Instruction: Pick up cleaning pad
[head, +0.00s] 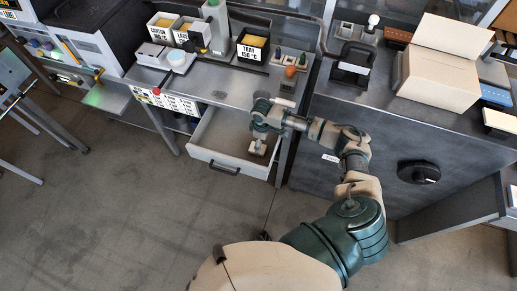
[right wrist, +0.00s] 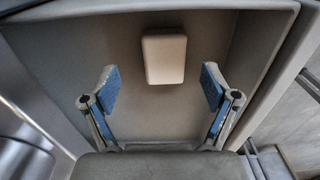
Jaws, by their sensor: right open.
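The cleaning pad (right wrist: 164,58) is a pale beige rounded block lying on the floor of an open drawer (head: 228,137). My right gripper (right wrist: 156,88) is open, with its two blue-padded fingers spread inside the drawer. The pad appears ahead of the fingertips, between their lines and a little right of centre, with no finger touching it. In the head view my right gripper (head: 259,138) reaches down into the drawer's right part, and the pad there is hard to tell from the gripper. My left gripper is not in view.
The drawer walls stand close around the right gripper. A grey workbench (head: 218,91) above the drawer holds labelled trays (head: 251,47) and small tools. The floor in front is clear.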

